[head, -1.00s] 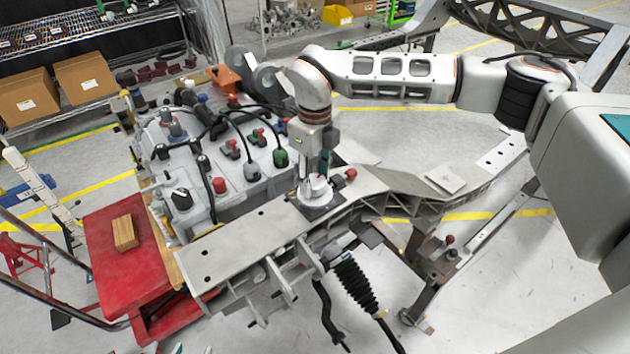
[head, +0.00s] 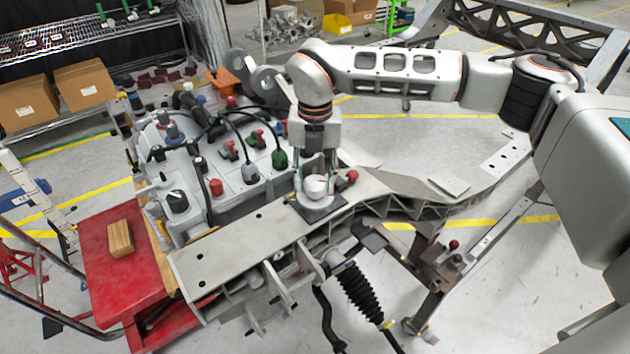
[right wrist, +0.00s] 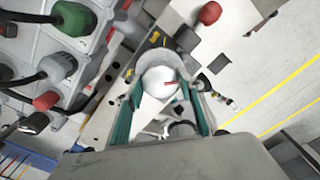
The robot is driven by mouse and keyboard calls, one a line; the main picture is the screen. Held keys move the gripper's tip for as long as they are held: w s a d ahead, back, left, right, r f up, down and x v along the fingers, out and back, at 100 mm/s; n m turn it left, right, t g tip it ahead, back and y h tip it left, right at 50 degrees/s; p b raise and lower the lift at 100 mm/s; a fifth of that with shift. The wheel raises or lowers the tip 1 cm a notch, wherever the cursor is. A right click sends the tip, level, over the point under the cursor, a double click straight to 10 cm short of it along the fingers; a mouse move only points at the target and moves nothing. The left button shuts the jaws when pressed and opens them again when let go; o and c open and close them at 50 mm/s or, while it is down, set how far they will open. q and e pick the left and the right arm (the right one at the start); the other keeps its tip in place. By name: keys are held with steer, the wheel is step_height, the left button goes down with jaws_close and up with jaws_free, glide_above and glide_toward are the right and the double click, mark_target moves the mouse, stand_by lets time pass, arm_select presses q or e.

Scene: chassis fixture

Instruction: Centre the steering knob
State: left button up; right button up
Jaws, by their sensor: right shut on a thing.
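The steering knob (head: 316,186) is a round white knob on a grey base (head: 318,206), set on a dark square plate on the grey chassis beam. In the right wrist view the knob (right wrist: 158,80) shows a short red mark on its top, right of centre. My right gripper (head: 316,190) points down over the knob and is shut on it. In the right wrist view its teal-lined fingers lie on either side of the knob. My left gripper is in neither view now.
A small red knob (head: 348,177) stands close beside the gripper. A grey fixture (head: 225,165) with cables and coloured connectors lies to the left. A red table (head: 110,265) bears a wooden block (head: 121,239). A black bellows (head: 358,290) hangs below the beam.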

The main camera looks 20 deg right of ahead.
mark_target(315, 181)
steer(key=m, duration=0.5)
steer(key=shift+m+b, duration=0.3)
steer(key=shift+b, duration=0.05)
steer(key=shift+m, duration=2.1)
steer(key=o, duration=1.1)
steer(key=shift+r, duration=0.15)
step_height(315, 181, up, 12)
